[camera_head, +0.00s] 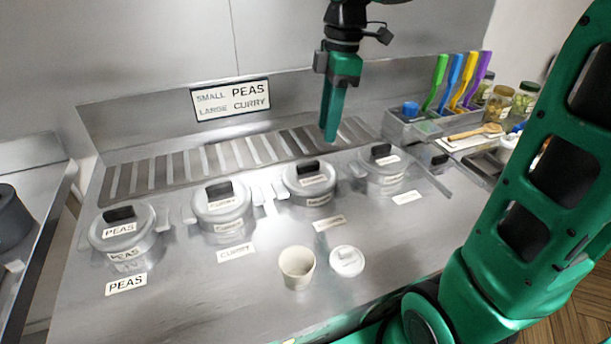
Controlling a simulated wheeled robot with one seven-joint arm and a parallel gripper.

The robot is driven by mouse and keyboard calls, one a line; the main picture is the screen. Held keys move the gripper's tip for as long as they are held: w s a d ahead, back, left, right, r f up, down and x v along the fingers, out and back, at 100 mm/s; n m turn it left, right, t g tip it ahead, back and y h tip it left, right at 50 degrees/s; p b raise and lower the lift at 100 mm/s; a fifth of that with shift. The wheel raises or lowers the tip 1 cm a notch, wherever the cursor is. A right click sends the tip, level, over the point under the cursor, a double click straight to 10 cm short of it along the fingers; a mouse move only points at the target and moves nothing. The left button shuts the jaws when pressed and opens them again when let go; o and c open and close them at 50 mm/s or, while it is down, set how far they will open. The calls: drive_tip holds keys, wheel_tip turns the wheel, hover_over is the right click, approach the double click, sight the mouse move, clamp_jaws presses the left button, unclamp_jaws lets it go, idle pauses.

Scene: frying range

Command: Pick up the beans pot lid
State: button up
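Four grey lidded pots sit in the steel counter. The front-left lid reads PEAS (122,231) and the one beside it appears to read CURRY (222,205). The labels on the third lid (312,184) and the fourth lid (386,163) are too small to read, so I cannot tell which is the beans pot lid. Each lid has a black block handle on top and appears seated on its pot. My gripper (329,134) points down, apparently above the third and fourth pots and apart from both lids. Its fingers overlap in this view and hold nothing visible.
A cream cup (297,267) and a white-lidded cup (347,262) stand at the counter's front. A slotted grate (222,156) runs behind the pots. Coloured utensils (455,84), jars (524,99) and a wooden spoon (476,132) are at back right.

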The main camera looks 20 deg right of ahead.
sight(308, 163)
drive_tip(key=a+f+n, duration=0.1)
drive_tip(key=f, duration=0.2)
drive_tip(key=w+a+f+n, duration=0.1)
drive_tip(key=f, duration=0.2)
drive_tip(key=w+a+f, duration=0.1)
drive_tip(key=f, duration=0.3)
drive_tip(key=shift+a+n, duration=0.25)
drive_tip(key=shift+n, duration=0.15)
drive_tip(key=shift+r, duration=0.1)
clamp_jaws()
